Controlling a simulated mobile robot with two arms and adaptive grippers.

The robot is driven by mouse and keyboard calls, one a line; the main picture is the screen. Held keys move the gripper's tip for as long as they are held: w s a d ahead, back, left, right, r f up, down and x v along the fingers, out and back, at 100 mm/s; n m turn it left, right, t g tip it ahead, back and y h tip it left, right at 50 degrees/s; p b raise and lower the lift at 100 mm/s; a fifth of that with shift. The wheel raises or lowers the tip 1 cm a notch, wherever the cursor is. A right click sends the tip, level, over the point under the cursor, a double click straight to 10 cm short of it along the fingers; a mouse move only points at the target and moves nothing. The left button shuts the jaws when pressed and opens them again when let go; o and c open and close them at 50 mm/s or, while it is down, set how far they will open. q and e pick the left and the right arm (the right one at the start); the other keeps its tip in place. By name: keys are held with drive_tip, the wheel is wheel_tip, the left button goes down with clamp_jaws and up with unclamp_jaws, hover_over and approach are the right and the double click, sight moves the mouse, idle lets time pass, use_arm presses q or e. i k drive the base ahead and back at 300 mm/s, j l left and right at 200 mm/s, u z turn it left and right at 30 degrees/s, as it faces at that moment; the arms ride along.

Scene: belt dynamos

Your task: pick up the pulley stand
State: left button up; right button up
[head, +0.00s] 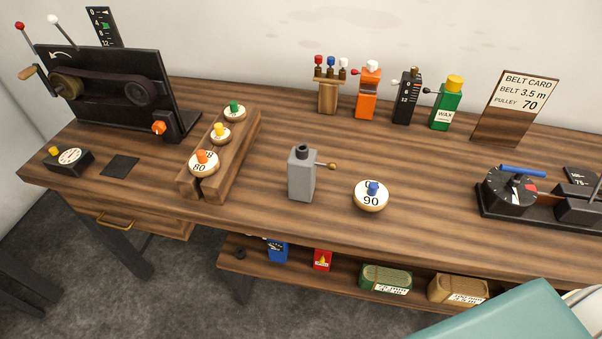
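The wooden stand (241,150) that holds pulleys lies left of centre on the workbench, a long slotted block running away from me. Three pale round pulleys sit along it: one with an orange knob (204,164) at the near end, one with a yellow knob (220,134) in the middle, and one with a green knob (235,109) at the far end. Neither of my grippers is in view.
A belt machine (178,90) stands left of the stand, and a grey block with a side lever (301,176) to its right. Colourful holders and a belt card (517,105) line the back. A dial device (512,190) is at right. Bare bench lies around the stand's right side.

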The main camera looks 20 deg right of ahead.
sight(301, 168)
drive_tip(key=i+j+z, duration=0.1)
drive_tip(key=j+z, duration=0.25)
drive_tip(key=i+j+z, duration=0.1)
drive_tip(key=j+z, duration=0.55)
drive_tip(key=k+l, duration=0.1)
drive_tip(key=k, duration=0.25)
drive_tip(key=i, duration=0.5)
